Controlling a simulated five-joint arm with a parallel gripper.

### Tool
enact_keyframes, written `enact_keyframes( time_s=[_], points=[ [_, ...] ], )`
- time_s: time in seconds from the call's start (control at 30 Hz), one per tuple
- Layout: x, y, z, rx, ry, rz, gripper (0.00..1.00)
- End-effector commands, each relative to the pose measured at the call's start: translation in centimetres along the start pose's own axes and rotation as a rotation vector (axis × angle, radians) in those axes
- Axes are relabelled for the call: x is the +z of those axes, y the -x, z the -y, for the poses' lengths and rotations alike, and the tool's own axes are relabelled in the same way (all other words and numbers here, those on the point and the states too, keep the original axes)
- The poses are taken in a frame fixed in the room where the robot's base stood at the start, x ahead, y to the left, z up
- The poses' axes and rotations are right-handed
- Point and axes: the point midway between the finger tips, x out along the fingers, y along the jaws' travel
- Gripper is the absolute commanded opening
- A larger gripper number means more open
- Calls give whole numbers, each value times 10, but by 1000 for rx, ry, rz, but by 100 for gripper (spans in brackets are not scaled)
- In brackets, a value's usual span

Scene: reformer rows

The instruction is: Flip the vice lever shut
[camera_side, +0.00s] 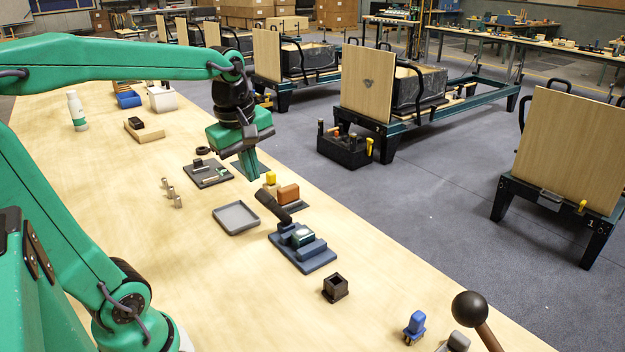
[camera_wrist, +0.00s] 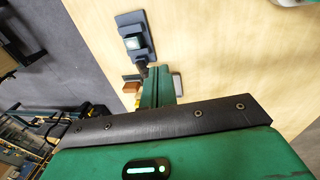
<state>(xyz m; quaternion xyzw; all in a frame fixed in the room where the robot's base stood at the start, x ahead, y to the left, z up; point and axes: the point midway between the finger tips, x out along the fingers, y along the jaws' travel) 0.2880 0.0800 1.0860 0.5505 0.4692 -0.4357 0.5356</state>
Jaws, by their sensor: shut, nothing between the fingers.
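The blue vice (camera_side: 312,262) sits on the table right of the middle, with a pale green-topped block (camera_side: 302,237) between its raised parts. It also shows at the top of the wrist view (camera_wrist: 136,20). In the wrist view the lever (camera_wrist: 141,66) is partly behind my fingers. My gripper (camera_side: 250,177) is shut and empty, pointing down, just up and left of the lever's free end. Whether they touch I cannot tell.
An orange-brown block (camera_side: 288,193) and a yellow piece (camera_side: 270,178) stand close beside the lever. A grey tray (camera_side: 236,229) lies left of it. A black square socket (camera_side: 335,291) and a black-knobbed lever (camera_side: 484,325) are nearer the camera.

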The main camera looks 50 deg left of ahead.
Motion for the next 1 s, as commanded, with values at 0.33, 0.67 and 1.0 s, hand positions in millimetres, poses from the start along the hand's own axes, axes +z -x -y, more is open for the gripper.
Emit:
enact_keyframes(
  time_s=[0.33,0.67,1.0],
  points=[
    [-32,-5,-17,-93,466,-6,0],
    [-64,-13,-29,-179,911,-39,0],
    [-97,-23,-36,-260,1340,-97,0]
  ],
)
